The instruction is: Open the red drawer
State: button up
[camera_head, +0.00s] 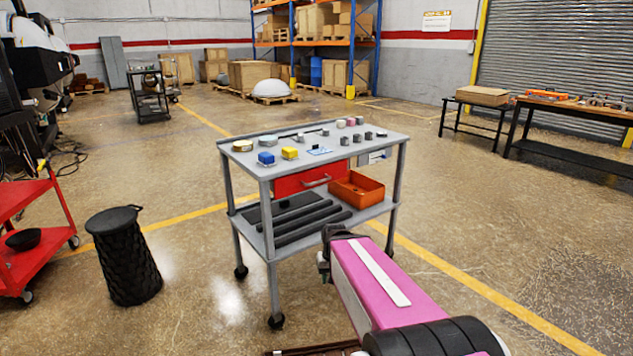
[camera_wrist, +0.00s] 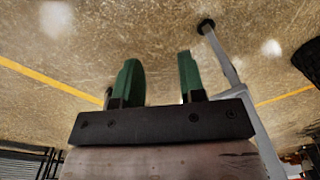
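The red drawer (camera_head: 292,185) sits under the top of a grey wheeled cart (camera_head: 227,187) in the head view, and it looks shut. An orange bin (camera_head: 357,194) covers the drawer's lower right part. My gripper (camera_head: 323,266) is in front of the cart, lower than the drawer and apart from its handle. In the wrist view my gripper (camera_wrist: 160,80) has its two green fingers spread with nothing between them. The drawer does not show there; a cart leg (camera_wrist: 228,70) passes beside the fingers.
A black bin (camera_head: 124,256) and a red cart (camera_head: 32,232) stand left. Floor is open right.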

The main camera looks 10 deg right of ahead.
jog(key=w+d+r+m+t+y, duration=0.25)
jog(key=w+r+y, duration=0.3)
jog(key=w, duration=0.45)
jog(key=w+d+r+m+t+y, duration=0.1)
jog(key=w+r+m+t+y, duration=0.25)
jog(key=w+r, duration=0.5)
jog(key=w+d+r+m+t+y, duration=0.2)
jog(key=w+d+r+t+y, duration=0.15)
jog(key=w+d+r, duration=0.4)
jog(key=shift+m+t+h, duration=0.25)
jog(key=shift+m+h, duration=0.05)
jog(key=shift+h, duration=0.15)
jog(key=x, duration=1.1)
jog(key=shift+s+a+r, duration=0.25)
jog(key=shift+a+r, duration=0.1)
jog(key=shift+r, duration=0.05)
grip_shut()
